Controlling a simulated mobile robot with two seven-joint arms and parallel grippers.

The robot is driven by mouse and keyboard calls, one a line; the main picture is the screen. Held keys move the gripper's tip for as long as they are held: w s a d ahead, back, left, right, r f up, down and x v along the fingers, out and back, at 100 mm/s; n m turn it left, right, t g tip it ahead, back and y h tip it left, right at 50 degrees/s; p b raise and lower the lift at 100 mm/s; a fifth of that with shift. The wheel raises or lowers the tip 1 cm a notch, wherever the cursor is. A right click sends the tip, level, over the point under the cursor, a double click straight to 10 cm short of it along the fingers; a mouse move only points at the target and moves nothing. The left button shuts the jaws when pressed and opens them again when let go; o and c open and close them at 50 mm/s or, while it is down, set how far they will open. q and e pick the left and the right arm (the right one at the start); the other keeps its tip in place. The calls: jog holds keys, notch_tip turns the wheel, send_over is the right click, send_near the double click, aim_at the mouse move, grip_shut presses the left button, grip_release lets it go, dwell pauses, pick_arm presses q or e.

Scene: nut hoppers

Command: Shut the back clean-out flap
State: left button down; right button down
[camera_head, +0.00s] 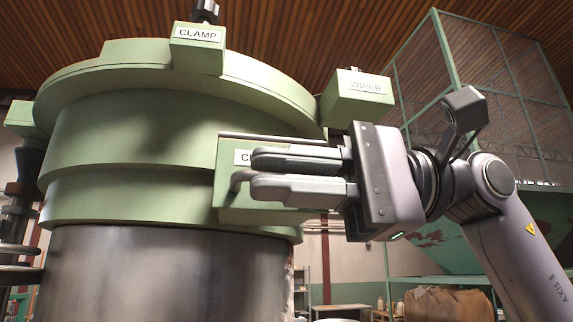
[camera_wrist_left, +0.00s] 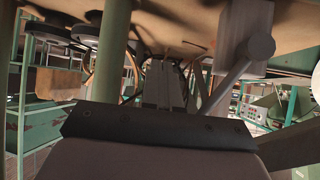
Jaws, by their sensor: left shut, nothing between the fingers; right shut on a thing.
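A green panel (camera_head: 228,157) with a partly hidden white label starting with "C" sits on the side of the large round green and steel hopper (camera_head: 130,200) in the head view. It looks like the clean-out flap; whether it lies fully flush I cannot tell. A grey bent handle (camera_head: 237,180) sticks out at its left part. My right gripper (camera_head: 258,172) is in front of the panel, coming from the right, its fingers shut on the handle and covering much of the label. My left gripper (camera_wrist_left: 168,85) shows only in the left wrist view, shut and empty.
A "CLAMP" block (camera_head: 198,48) and a "WIPER" block (camera_head: 357,94) stick out from the hopper's upper rim, the latter just above my right gripper. A green mesh frame (camera_head: 480,80) stands behind at right. A green post (camera_wrist_left: 113,50) stands close in the left wrist view.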

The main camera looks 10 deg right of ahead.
jog(key=shift+a+f, duration=0.15)
jog(key=shift+f, duration=0.3)
jog(key=c, duration=1.2)
grip_release()
jog(key=shift+r, duration=0.15)
jog(key=shift+d+r, duration=0.1)
jog(key=shift+d, duration=0.25)
jog(key=d+b, duration=0.1)
jog(key=d, duration=0.5)
jog(key=shift+d, duration=0.35)
